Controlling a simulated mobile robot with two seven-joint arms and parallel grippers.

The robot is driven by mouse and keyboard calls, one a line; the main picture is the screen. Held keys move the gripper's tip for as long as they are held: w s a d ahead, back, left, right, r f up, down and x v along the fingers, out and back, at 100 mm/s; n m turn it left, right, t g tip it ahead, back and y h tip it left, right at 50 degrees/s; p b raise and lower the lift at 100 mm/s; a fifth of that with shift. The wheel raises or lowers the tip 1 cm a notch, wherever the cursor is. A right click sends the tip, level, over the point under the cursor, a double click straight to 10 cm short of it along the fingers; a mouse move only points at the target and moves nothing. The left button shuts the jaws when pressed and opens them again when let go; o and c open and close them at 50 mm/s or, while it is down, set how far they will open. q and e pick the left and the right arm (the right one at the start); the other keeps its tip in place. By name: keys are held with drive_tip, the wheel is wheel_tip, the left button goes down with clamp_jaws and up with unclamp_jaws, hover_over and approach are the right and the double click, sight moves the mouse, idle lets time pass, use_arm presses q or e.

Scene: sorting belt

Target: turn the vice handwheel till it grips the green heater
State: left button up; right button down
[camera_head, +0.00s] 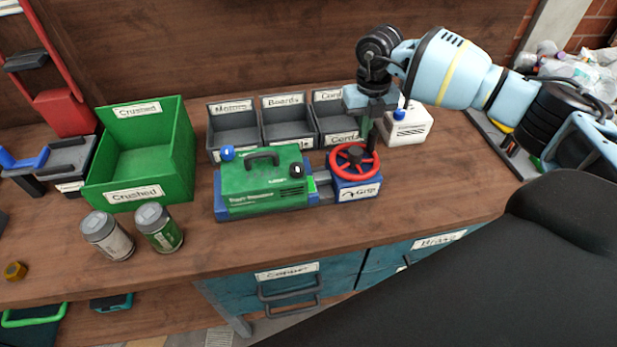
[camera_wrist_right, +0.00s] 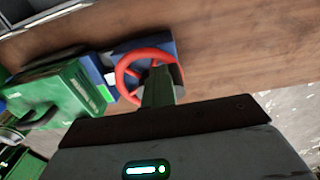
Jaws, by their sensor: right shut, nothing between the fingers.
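The green heater (camera_head: 262,178) sits in the blue vice (camera_head: 221,207) on the bench, with a dark handle on top. It also shows in the right wrist view (camera_wrist_right: 62,103). The red handwheel (camera_head: 341,165) lies on top of the vice's right end, above a label with a curved arrow and "Grip". My right gripper (camera_head: 371,145) points down over the handwheel with its fingers shut and nothing between them. In the right wrist view the fingers (camera_wrist_right: 158,85) overlap the wheel's middle and right part; whether they touch it I cannot tell. My left gripper is not in view.
Small dark bins labelled Motors (camera_head: 231,131), Boards (camera_head: 286,128) and Cords (camera_head: 330,122) stand behind the vice. A green "Crushed" bin (camera_head: 140,165) and two cans (camera_head: 107,236) are left. Bench front right is clear.

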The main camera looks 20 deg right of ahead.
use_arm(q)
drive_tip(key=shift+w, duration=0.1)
use_arm(e)
drive_tip(key=shift+s+d+f, duration=0.1)
drive_tip(key=shift+s+d, duration=0.05)
drive_tip(key=shift+d, duration=0.05)
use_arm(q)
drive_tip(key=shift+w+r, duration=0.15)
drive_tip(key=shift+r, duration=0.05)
use_arm(e)
drive_tip(key=shift+w+a, duration=0.3)
drive_tip(key=shift+a, duration=0.3)
drive_tip(key=shift+w+a, duration=0.3)
drive_tip(key=shift+a, duration=0.05)
